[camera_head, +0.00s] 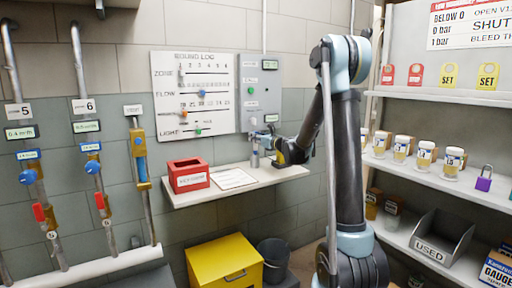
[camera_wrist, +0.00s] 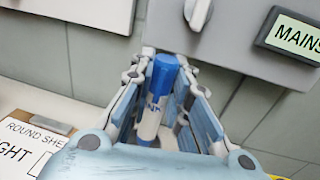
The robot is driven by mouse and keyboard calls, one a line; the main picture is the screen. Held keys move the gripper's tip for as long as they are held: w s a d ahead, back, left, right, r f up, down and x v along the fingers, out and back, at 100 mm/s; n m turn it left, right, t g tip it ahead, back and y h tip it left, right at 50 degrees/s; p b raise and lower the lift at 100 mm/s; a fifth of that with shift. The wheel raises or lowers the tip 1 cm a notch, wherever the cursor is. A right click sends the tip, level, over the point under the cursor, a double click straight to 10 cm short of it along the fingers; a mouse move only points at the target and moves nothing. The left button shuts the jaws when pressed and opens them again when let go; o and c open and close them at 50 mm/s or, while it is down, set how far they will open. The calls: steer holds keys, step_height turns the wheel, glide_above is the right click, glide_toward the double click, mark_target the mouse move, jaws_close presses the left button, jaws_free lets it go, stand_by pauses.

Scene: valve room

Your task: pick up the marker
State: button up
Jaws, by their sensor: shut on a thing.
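The marker (camera_wrist: 151,115) has a blue cap and a white body with blue print. In the wrist view it stands about upright between the fingers of my gripper (camera_wrist: 165,72), which is shut on it. In the head view my gripper (camera_head: 264,142) is over the right part of the small wall shelf (camera_head: 225,186), just below the grey panel. The marker cannot be made out clearly there.
The grey panel (camera_head: 260,85) with a knob is close behind my gripper. A red box (camera_head: 188,175) and a paper sheet (camera_head: 233,179) lie on the shelf. A yellow bin (camera_head: 222,265) stands below. Stocked shelving (camera_head: 440,185) is at the right.

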steer(key=shift+r, duration=0.7)
steer(key=s+a+v, duration=0.2)
steer(key=v, duration=1.7)
steer(key=shift+s, duration=0.15)
